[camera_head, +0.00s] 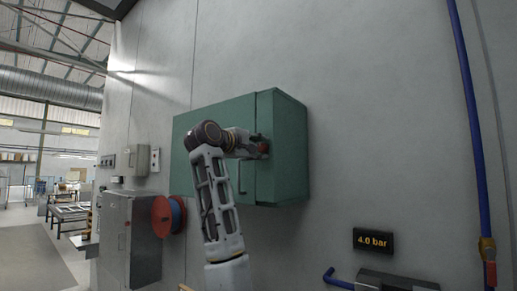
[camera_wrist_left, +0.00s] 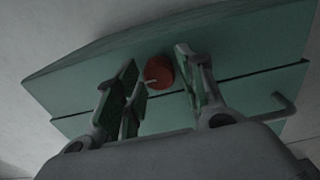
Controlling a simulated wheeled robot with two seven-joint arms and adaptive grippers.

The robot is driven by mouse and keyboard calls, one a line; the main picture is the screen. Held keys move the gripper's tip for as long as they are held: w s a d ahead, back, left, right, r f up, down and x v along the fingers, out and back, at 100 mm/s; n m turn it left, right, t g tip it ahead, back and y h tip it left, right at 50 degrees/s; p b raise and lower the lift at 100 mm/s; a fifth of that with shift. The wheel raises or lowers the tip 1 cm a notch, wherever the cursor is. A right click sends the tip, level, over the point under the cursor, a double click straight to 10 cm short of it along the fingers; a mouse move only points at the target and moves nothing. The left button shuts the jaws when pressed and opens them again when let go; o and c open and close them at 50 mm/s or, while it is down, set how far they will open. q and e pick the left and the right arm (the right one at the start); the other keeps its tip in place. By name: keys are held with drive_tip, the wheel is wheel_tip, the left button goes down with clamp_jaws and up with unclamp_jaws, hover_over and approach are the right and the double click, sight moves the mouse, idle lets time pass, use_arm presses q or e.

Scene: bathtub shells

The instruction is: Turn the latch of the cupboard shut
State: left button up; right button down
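The green cupboard (camera_head: 283,135) hangs on the grey wall, with its door closed or nearly so. Its latch is a round red knob (camera_head: 264,148), mostly hidden behind my gripper in the head view. My left gripper (camera_head: 258,150) is at the cupboard front by the knob. In the left wrist view the red knob (camera_wrist_left: 158,72) lies between the two spread fingers of my left gripper (camera_wrist_left: 157,66), with gaps at both sides. A small pale mark shows on the knob; its exact turn is hard to tell. My right gripper is not in view.
A bar handle (camera_head: 241,178) stands out from the cupboard below the knob; it also shows in the wrist view (camera_wrist_left: 287,106). A red reel (camera_head: 168,215) and a grey cabinet (camera_head: 130,235) are at lower left. A blue pipe (camera_head: 471,110) runs down at right.

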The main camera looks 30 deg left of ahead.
use_arm(q)
drive_tip(key=shift+o, duration=0.5)
drive_tip(key=shift+s, duration=0.15)
drive_tip(key=s+a, duration=0.1)
drive_tip(key=s, duration=1)
drive_tip(key=shift+s, duration=0.35)
